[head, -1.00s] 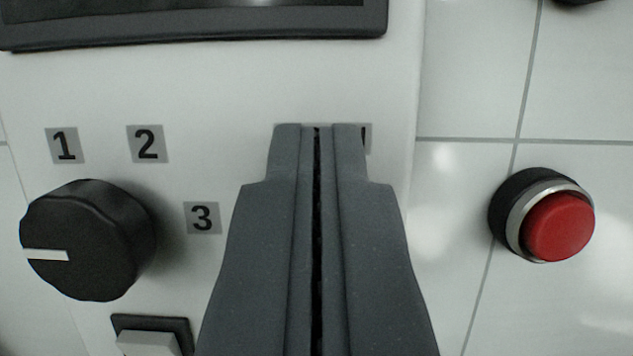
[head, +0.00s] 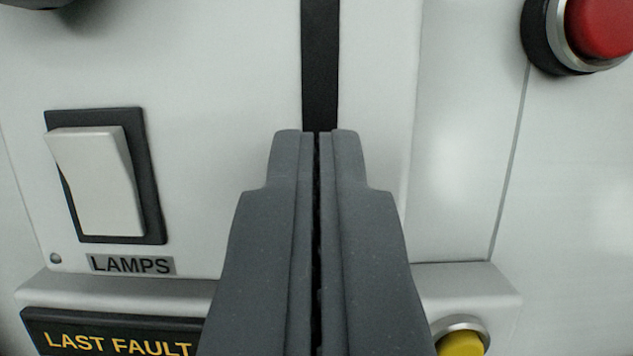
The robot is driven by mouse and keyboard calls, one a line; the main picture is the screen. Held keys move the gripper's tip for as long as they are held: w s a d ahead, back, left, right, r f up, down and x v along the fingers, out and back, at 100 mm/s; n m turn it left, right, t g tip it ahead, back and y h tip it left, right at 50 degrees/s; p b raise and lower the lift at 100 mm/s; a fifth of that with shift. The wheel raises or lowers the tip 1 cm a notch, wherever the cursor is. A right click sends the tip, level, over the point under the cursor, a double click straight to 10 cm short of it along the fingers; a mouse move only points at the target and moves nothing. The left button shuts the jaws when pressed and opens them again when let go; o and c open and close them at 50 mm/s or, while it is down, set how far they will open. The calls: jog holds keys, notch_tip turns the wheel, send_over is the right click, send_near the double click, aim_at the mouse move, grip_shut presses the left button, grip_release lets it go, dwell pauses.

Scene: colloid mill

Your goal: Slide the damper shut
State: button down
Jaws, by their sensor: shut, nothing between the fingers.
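My gripper (head: 318,133) is shut and empty, its two grey fingers pressed together in the lower middle of the head view. A dark vertical slot (head: 320,65) in the light panel runs from the top edge down to my fingertips. It may be the damper's track, but no label for it shows. No damper handle is visible; my fingers hide whatever lies lower along the slot. I cannot tell whether my fingertips touch the panel.
A white rocker switch (head: 98,180) marked LAMPS is at left. A LAST FAULT plate (head: 110,335) sits on a ledge below it. A red button (head: 600,28) is at upper right and a yellow button (head: 460,342) at lower right, beside my gripper.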

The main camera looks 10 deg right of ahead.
aim_at(307, 22)
jog(key=shift+s+f, duration=0.1)
jog(key=shift+f, duration=0.4)
notch_tip(307, 22, up, 5)
jog(key=shift+a, duration=0.1)
jog(key=v, duration=1)
jog(key=shift+f, duration=0.1)
